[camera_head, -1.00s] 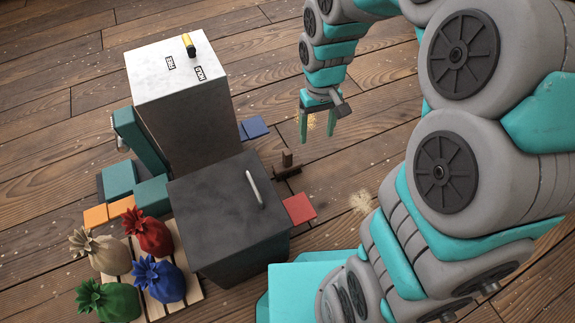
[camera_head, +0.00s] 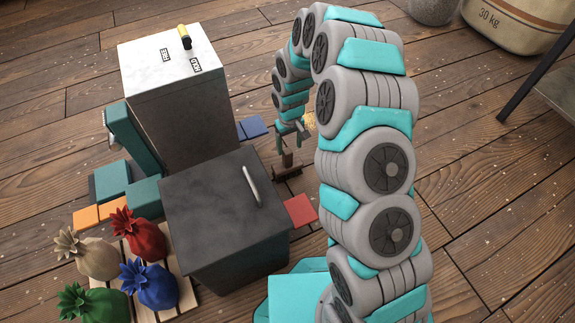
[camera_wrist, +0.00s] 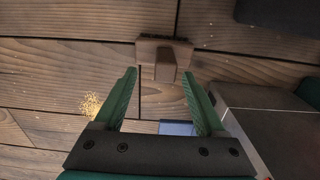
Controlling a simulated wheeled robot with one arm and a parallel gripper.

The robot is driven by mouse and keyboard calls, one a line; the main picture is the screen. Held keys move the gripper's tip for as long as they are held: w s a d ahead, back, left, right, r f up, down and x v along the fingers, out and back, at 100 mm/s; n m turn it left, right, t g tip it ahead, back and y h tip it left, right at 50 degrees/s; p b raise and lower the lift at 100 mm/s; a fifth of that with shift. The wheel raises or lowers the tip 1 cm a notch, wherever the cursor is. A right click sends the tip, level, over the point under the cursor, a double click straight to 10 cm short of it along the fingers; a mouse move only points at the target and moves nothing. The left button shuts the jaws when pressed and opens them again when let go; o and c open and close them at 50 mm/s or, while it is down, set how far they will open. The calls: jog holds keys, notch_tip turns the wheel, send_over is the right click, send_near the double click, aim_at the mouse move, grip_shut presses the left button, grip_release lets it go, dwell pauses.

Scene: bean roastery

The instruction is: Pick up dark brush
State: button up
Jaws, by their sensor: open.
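The dark brush (camera_head: 287,170) is on the wooden floor, a brown bar with an upright block handle, between the tall machine and the red floor tile. In the wrist view the dark brush (camera_wrist: 165,66) is ahead of the fingertips, its handle facing the camera roughly midway between them. My gripper (camera_head: 291,138) is just above and behind the brush in the head view and partly overlaps it. In the wrist view my gripper (camera_wrist: 158,76) is open, with nothing between its green fingers.
A low dark cabinet (camera_head: 215,195) with a pale handle stands left of the brush. A tall white-topped machine (camera_head: 160,62) stands behind it. Red (camera_head: 299,210) and blue (camera_head: 253,127) floor tiles lie near. Coloured sacks (camera_head: 150,285) sit at lower left.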

aim_at(287, 158)
jog(key=f, duration=0.4)
jog(key=f+b, duration=0.1)
jog(key=f, duration=0.2)
jog(key=shift+s+a, duration=0.15)
jog(key=shift+a, duration=0.2)
grip_shut()
dwell(0.4)
